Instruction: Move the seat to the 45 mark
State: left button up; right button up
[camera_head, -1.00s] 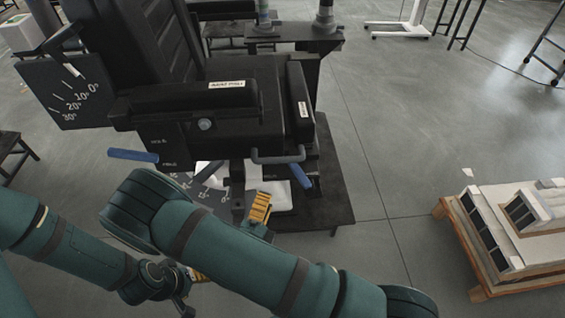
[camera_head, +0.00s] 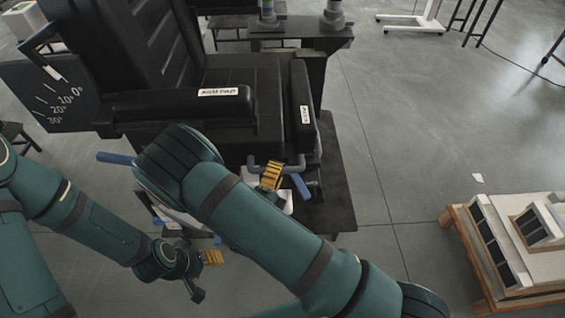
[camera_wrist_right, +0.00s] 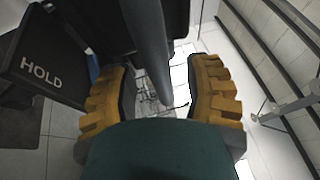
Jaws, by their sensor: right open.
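The black padded seat (camera_head: 235,75) belongs to a reclining chair on the left of the head view. A grey bar handle (camera_head: 292,163) sticks out at its front edge. My right gripper (camera_head: 272,176) is at that handle. In the right wrist view its yellow-padded fingers (camera_wrist_right: 160,95) are open, with the grey bar (camera_wrist_right: 147,45) passing between them. My left gripper (camera_head: 203,272) is low beside the chair, its fingers apart and nothing visible between them. A dial plate (camera_head: 55,95) by the backrest reads 0 to 30 degrees. The lower scale is hidden behind my right arm.
Blue levers (camera_head: 116,158) and (camera_head: 300,187) stick out from the chair. A "HOLD" panel (camera_wrist_right: 42,72) is close by in the right wrist view. A wooden pallet (camera_head: 470,270) with white blocks stands at the right.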

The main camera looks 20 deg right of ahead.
jog(key=shift+w+d+r, duration=0.1)
jog(key=shift+w+d, duration=0.2)
jog(key=shift+w, duration=0.05)
grip_shut()
jog(key=shift+a, duration=0.25)
